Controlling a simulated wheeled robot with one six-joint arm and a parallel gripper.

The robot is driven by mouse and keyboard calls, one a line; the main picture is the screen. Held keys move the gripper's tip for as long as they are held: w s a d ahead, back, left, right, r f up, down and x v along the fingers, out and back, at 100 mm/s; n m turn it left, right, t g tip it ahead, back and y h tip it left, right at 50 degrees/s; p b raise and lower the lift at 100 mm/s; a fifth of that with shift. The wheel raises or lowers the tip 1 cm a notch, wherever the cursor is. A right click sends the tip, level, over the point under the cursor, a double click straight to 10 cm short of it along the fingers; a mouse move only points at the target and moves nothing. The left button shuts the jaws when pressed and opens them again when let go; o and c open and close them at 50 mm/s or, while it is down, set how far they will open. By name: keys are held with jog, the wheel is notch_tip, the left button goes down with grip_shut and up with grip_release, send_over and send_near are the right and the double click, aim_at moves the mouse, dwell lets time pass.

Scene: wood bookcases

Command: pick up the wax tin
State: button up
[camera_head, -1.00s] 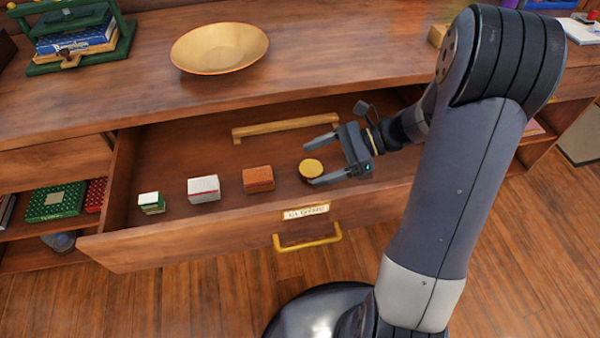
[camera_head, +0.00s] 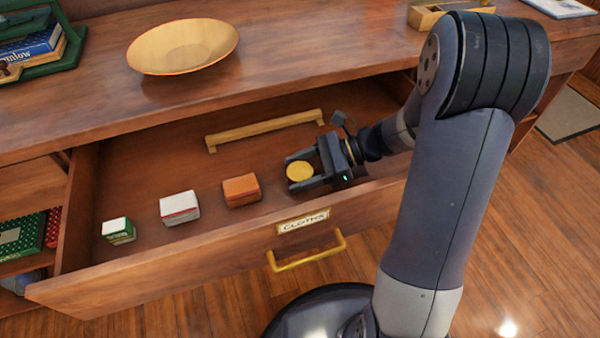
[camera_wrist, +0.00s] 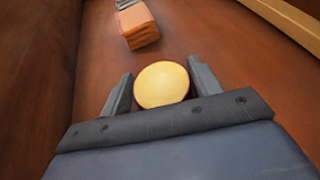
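The wax tin is probably the round tin with a yellow lid (camera_head: 300,171), which is in the open drawer, the rightmost in a row of small items. My gripper (camera_head: 292,172) is low in the drawer, with one finger on each side of the tin. In the wrist view the tin (camera_wrist: 162,85) sits between the two fingers (camera_wrist: 161,76), close to both. I cannot tell whether the fingers press on it or leave a slim gap. The tin does not look lifted. Its underside is hidden.
An orange box (camera_head: 241,190), a white box (camera_head: 179,208) and a green-and-white box (camera_head: 118,230) lie to the left. A wooden bar (camera_head: 264,130) lies behind. The drawer front (camera_head: 220,255) is near the gripper. A brass bowl (camera_head: 182,46) stands on the counter above.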

jog(key=c, duration=0.6)
jog(key=shift+c, duration=0.2)
